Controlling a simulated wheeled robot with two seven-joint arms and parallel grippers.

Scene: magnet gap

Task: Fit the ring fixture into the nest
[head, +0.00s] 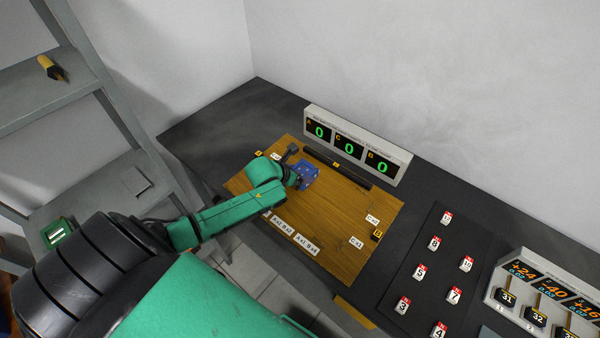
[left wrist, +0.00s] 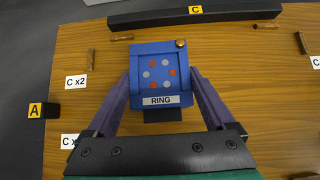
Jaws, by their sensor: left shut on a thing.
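The blue ring fixture (head: 309,174) is at the upper part of the wooden board, at the end of my left arm. In the left wrist view the fixture (left wrist: 157,70) is a blue block marked RING, with red and grey dots and a brass knob at its top right corner. My left gripper (left wrist: 160,82) has its purple fingers shut on its two sides. A dark piece (left wrist: 162,114) shows below the fixture; I cannot tell whether it belongs to it. I cannot make out a nest for certain, nor whether the fixture touches the board. My right gripper is not in view.
The wooden board (head: 335,220) carries paper labels, small brown pieces (left wrist: 91,57), and a black bar (head: 337,168) marked C along its far edge. A display (head: 357,145) showing three zeros stands behind. Numbered blocks lie on a dark mat (head: 425,260) to the right.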

